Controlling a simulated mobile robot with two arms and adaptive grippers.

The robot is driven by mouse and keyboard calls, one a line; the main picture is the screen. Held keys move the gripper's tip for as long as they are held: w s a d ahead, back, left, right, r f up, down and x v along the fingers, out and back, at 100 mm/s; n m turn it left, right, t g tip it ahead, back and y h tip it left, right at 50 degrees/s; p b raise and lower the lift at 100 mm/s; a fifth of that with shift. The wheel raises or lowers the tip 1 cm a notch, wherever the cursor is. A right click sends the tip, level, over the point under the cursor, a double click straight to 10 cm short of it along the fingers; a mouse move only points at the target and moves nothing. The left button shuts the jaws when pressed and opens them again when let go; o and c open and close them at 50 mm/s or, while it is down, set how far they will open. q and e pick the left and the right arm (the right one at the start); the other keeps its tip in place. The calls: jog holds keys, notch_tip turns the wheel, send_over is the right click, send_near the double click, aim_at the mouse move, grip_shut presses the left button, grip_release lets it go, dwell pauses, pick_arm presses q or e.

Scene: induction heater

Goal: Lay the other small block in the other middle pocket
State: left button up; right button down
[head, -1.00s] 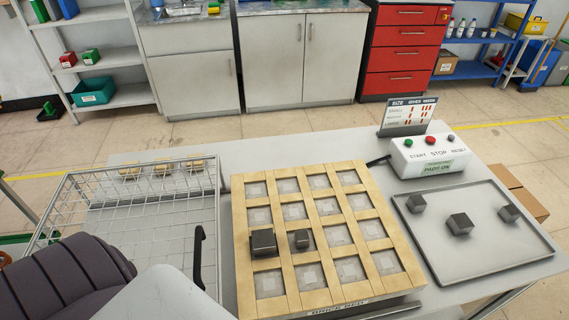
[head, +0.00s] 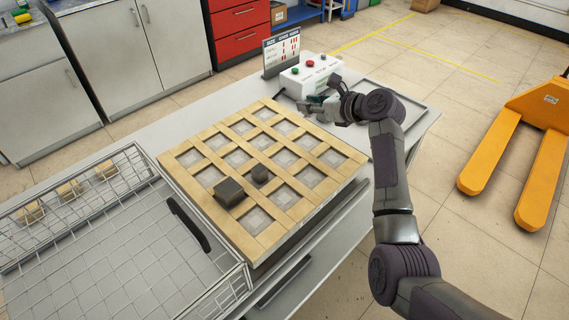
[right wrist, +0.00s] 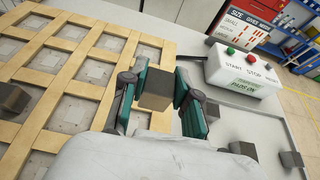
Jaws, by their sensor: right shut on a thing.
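My right gripper (head: 322,100) is shut on a small dark grey block (right wrist: 155,88), which shows between the teal fingers in the right wrist view. It is held near the back right corner of the wooden pocket grid (head: 262,222), close to the control box. In the head view the arm and fingers mostly hide the held block. A larger dark block (head: 229,192) and a small dark block (head: 260,174) sit side by side on the near part of the grid. The other pockets in view look empty. My left gripper is not in view.
A grey tray (head: 407,102) at the right holds two more blocks (right wrist: 243,148) (right wrist: 290,158). The control box (right wrist: 243,72) and a size sign (head: 282,50) stand behind. A wire basket (head: 120,275) with a black handle (head: 188,224) lies left of the grid.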

notch_tip(320, 180, up, 2)
jog(key=w+a, duration=0.3)
jog(key=p, duration=0.1)
send_over(285, 159)
notch_tip(285, 159, down, 6)
jog(key=shift+f, duration=0.1)
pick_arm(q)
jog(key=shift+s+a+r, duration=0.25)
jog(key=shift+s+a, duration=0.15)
pick_arm(e)
jog(key=shift+f, duration=2)
jog(key=c, duration=0.9)
grip_release()
jog(key=shift+f, duration=0.15)
jog(key=shift+o, duration=0.2)
